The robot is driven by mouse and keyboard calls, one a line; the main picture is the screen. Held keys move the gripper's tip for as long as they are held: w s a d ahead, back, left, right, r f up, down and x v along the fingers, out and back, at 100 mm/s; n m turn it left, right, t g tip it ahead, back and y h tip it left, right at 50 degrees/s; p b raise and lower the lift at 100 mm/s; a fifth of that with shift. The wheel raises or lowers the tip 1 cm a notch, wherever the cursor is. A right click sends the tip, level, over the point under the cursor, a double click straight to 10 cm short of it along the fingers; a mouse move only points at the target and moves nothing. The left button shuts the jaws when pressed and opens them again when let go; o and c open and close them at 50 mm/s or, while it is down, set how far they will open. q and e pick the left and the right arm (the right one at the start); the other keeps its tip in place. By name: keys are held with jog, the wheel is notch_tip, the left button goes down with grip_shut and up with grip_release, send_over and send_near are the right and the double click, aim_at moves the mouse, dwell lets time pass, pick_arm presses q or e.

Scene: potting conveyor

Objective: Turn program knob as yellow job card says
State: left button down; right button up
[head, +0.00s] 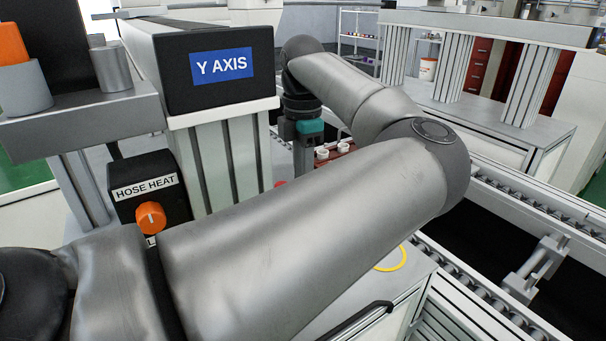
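An orange knob (151,218) with a pale pointer line, roughly upright, sits on a black box labelled HOSE HEAT (146,187). Lower lettering on that box is mostly hidden by my arm. I see no knob labelled as the program knob and no yellow job card. My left arm crosses the foreground and bends back to a wrist beside the Y AXIS housing. My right gripper is out of view.
The black Y AXIS housing (205,65) stands on a pale post at left. Small white cups (322,153) sit behind my forearm. A yellow ring (391,258) lies on the bench, partly hidden. Conveyor rails (540,205) run along the right.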

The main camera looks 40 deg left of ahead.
pick_arm(q)
jog(key=shift+m, duration=1.2)
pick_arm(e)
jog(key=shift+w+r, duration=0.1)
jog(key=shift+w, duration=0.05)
pick_arm(q)
jog(key=c, duration=0.6)
grip_release()
jog(key=shift+c, duration=0.2)
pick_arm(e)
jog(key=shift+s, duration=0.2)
pick_arm(q)
jog(key=shift+r, duration=0.1)
jog(key=shift+r, duration=0.25)
notch_tip(320, 180, up, 15)
jog(key=p, duration=0.4)
jog(key=shift+f, duration=0.2)
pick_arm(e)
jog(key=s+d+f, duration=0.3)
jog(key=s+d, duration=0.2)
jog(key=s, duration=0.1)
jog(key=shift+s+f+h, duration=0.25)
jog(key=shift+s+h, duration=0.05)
